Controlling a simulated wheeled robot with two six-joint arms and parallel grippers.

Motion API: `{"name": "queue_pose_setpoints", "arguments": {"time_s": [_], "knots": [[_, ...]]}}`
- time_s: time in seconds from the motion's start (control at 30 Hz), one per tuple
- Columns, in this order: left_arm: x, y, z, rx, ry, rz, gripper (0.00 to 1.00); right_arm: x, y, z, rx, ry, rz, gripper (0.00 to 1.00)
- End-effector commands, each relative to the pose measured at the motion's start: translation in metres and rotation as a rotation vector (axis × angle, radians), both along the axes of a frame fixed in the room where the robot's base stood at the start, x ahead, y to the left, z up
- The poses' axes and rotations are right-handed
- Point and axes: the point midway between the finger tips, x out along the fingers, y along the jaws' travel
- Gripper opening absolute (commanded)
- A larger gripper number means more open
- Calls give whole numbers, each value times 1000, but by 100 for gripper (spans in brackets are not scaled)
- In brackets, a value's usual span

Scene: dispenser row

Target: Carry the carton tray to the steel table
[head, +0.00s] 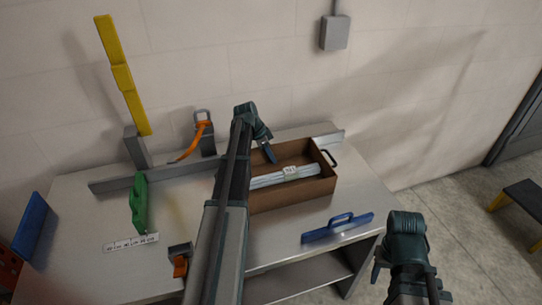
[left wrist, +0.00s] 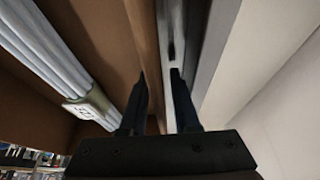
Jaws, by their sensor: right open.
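The brown carton tray (head: 290,194) stands on a steel-topped table (head: 185,215) and holds a bundle of pale tubes (head: 285,176) with a label band. My left gripper (head: 268,154) reaches down at the tray's back left. In the left wrist view, its two fingers (left wrist: 160,98) are apart, with the tray's brown wall running between them and a pale gap beside it. The tube bundle (left wrist: 60,60) lies inside, left of the fingers. My right gripper (head: 411,288) is open and empty, off the table's right front.
A blue handled piece (head: 338,228) lies at the table's right front. A green tool (head: 138,205), a numbered strip (head: 130,242), an orange tool (head: 196,142) and a yellow bar (head: 123,75) occupy the left. A low rail (head: 165,171) runs along the back.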

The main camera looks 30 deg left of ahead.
Motion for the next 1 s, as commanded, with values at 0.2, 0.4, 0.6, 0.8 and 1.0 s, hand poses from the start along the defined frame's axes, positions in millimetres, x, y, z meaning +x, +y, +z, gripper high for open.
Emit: {"name": "queue_pose_setpoints", "arguments": {"time_s": [0.2,0.4,0.6,0.8,1.0], "knots": [[0,0,0,0,0,0,36,0,0,0,0,0,0,50],[0,0,3,0,0,0,36,0,0,3,0,0,0,50],[-3,2,16,0,0,0,36,0,0,16,0,0,0,50],[-11,9,42,0,0,1,36,0,0,42,0,0,0,50],[-20,17,73,0,0,1,36,0,0,73,0,0,0,50]]}}
